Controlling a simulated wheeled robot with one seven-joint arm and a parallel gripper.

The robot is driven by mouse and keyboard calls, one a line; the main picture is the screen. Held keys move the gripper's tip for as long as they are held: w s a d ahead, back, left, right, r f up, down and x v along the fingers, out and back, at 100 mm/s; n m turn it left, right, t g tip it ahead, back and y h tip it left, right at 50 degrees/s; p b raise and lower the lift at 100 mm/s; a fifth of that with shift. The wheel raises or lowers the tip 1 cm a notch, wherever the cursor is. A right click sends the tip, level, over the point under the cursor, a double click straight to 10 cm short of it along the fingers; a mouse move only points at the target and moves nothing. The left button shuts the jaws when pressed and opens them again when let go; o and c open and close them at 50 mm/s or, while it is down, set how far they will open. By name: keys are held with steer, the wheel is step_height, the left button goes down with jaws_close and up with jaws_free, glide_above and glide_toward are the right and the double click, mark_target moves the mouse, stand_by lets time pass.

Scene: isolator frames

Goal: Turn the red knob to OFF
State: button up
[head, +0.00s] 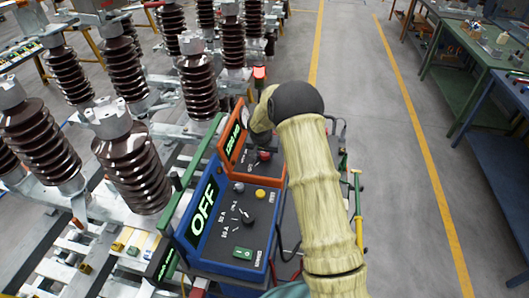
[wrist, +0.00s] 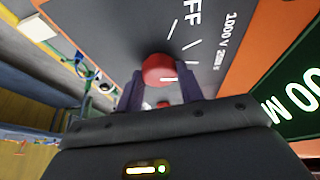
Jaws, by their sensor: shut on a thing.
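The red knob (wrist: 157,68) sits on the dark face of an orange-framed panel (wrist: 255,60) in the wrist view. My gripper (wrist: 161,76) is shut on the knob, one finger on each side. A short white mark shows on the knob near its lower right edge. White tick lines surround it, and letters ending in "FF" stand above it; the first letter is not clear. In the head view the red knob (head: 264,155) is small, just below my gripper's dark wrist. The fingers are hidden there.
A blue box (head: 222,258) with a green "OFF" display, a black knob (head: 248,217) and a yellow button (head: 260,194) stands in front of the orange unit. Brown insulators (head: 130,165) crowd the left. Open floor (head: 400,210) lies right, then workbenches (head: 470,60).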

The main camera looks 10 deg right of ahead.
steer(key=n+y, duration=0.1)
steer(key=n, duration=0.3)
steer(key=shift+d+r+t+y, duration=0.1)
steer(key=shift+d+t+y, duration=0.05)
steer(key=shift+t+y, duration=0.2)
steer(key=n+y, duration=0.1)
steer(key=n, duration=0.3)
steer(key=shift+d+y+p, duration=0.15)
steer(key=shift+y+p, duration=0.2)
steer(key=n+g+y, duration=0.1)
steer(key=n, duration=0.3)
steer(key=shift+w, duration=0.1)
steer(key=shift+d+n+g+y, duration=0.1)
steer(key=shift+n+g+y, duration=0.45)
steer(key=shift+n, duration=1.05)
steer(key=shift+b, duration=0.3)
steer(key=o, duration=0.6)
steer(key=shift+w, duration=0.1)
steer(key=o, duration=0.4)
steer(key=shift+d, duration=0.1)
